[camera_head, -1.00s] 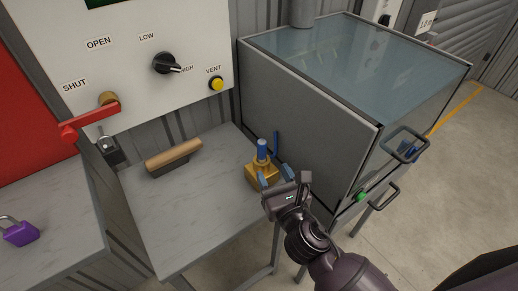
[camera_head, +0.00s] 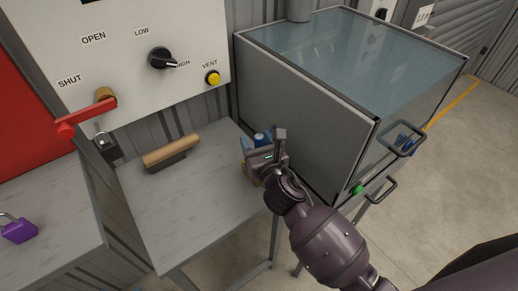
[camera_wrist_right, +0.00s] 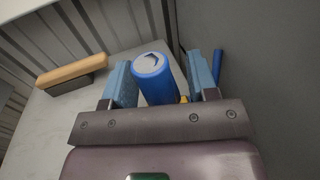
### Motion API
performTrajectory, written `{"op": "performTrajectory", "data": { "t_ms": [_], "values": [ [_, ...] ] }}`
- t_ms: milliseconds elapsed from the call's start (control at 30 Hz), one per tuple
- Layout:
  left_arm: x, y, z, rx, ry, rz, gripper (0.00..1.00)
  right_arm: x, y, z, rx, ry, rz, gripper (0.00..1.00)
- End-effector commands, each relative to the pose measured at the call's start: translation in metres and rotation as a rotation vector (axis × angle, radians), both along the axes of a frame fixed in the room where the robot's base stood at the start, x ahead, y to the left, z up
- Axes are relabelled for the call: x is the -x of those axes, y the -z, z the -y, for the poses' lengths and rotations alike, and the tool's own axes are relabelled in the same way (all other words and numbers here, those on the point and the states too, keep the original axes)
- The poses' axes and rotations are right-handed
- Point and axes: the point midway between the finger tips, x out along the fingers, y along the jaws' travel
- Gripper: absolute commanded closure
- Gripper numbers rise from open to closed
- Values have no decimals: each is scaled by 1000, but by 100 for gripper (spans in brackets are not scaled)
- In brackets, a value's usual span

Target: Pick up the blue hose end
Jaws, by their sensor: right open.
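The blue hose end (camera_head: 259,138) is a short upright blue cylinder with a pale top, on a brass-coloured fitting (camera_head: 251,174) at the right edge of the grey table. My right gripper (camera_head: 263,146) is over the fitting and covers much of it in the head view. In the right wrist view, the hose end (camera_wrist_right: 155,80) stands between the two light-blue finger pads. The jaws are open, with a gap showing beside the hose end at least on the right. My left gripper is not in view.
A wooden-handled brush or tool (camera_head: 171,152) lies on the grey table (camera_head: 185,215). A grey cabinet with a glass top (camera_head: 350,60) stands close on the right. A thin blue rod (camera_wrist_right: 217,66) is beside its wall. The table's middle is clear.

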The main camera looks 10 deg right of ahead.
Motion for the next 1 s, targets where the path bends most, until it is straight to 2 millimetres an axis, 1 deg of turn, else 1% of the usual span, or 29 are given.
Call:
{"op": "performTrajectory", "data": {
  "t_ms": [133, 400, 467, 500, 767, 867, 967, 1000],
  "values": [
    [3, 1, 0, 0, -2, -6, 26, 0, 0, 0, 0, 0, 0, 47],
    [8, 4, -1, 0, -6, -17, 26, 0, 0, 0, 1, 0, 0, 88],
    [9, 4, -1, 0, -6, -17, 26, 0, 0, 0, 1, 0, 0, 97],
    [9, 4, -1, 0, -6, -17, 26, 0, 0, 0, 1, 0, 0, 100],
    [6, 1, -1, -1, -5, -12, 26, 0, -3, 0, 1, 0, 1, 100],
    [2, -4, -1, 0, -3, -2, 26, 0, -12, 0, 2, -1, 5, 100],
    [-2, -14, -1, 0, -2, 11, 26, 0, -28, 0, 3, -2, 8, 100],
    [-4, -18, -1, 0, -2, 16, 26, 0, -37, 0, 4, -2, 9, 100]
  ]
}}
